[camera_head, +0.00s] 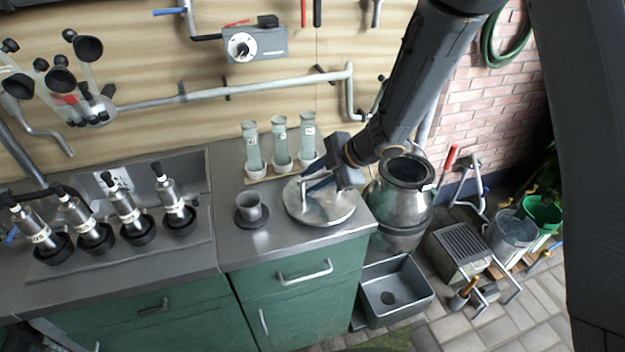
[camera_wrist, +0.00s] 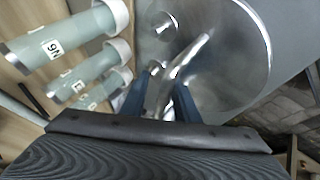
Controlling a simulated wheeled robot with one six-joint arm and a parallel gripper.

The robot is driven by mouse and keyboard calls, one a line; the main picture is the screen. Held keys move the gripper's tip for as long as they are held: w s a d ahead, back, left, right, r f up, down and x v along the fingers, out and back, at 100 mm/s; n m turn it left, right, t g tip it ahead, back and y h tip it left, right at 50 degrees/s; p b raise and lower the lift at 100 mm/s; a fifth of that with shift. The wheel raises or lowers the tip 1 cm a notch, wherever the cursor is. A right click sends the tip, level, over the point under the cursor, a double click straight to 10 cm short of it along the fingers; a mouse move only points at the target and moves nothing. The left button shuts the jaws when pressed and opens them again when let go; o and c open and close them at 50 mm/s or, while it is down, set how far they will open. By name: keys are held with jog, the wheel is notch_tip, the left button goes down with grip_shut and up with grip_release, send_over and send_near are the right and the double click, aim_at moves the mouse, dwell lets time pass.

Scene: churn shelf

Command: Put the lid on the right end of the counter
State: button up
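The lid (camera_head: 335,208) is a round, shiny metal disc with a raised bar handle. It lies flat on the right end of the steel counter (camera_head: 285,245). It also shows in the wrist view (camera_wrist: 240,75), with its handle (camera_wrist: 190,60) and a small round knob (camera_wrist: 163,25). My gripper (camera_head: 306,180) is low over the lid, reaching in from the right. In the wrist view its two blue fingers (camera_wrist: 160,90) stand on either side of the handle's near end. The fingers look apart; contact with the handle is not clear.
Glass tubes (camera_head: 280,140) in a rack stand close behind the lid. A grey cup (camera_head: 250,208) on a dark saucer is left of it. An open metal churn (camera_head: 400,200) stands right of the counter, beside a grey basin (camera_head: 395,290) below.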

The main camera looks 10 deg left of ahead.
jog(key=b+v, duration=0.1)
jog(key=v, duration=1.1)
jog(key=w+d+r+m+t+h, duration=0.1)
jog(key=w+d+m+t+h, duration=0.2)
jog(key=d+m, duration=0.4)
jog(key=w+d+r+m+t+h, duration=0.1)
jog(key=w+d+m+t+h, duration=0.15)
jog(key=d+m, duration=0.55)
jog(key=s+d+f+m+g+h, duration=0.25)
jog(key=s+d+m, duration=0.35)
jog(key=s+d, duration=0.4)
jog(key=s+d+m+g, duration=0.1)
jog(key=s+m+g, duration=0.2)
jog(key=s, duration=0.6)
jog(key=shift+f+m, duration=0.35)
jog(key=shift+m, duration=0.55)
jog(key=shift+d, duration=0.15)
